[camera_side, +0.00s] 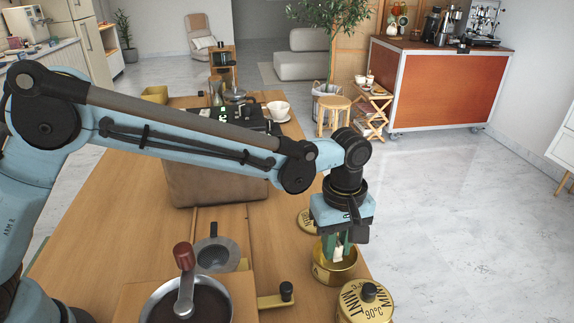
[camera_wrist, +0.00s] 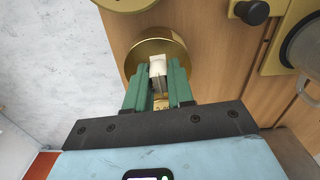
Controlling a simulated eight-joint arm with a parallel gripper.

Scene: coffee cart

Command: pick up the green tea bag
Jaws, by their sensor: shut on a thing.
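My gripper (camera_side: 338,245) points straight down at the right edge of the wooden counter, its green fingers inside the mouth of an open brass tin (camera_side: 335,279). The fingers are shut on a small pale, cream-coloured tea bag (camera_side: 338,256). In the wrist view the tea bag (camera_wrist: 157,67) shows between the two green fingertips, with the round brass tin (camera_wrist: 178,48) around and beyond it. Its lower part and the tin's floor are mostly hidden.
A knobbed brass lid marked MINT 90°C (camera_side: 365,306) is close in front of the tin. Another brass lid (camera_side: 306,221) lies behind it. A strainer (camera_side: 214,256) and a grinder with a red-knobbed crank (camera_side: 184,258) stand to the left. The counter's right edge is very near.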

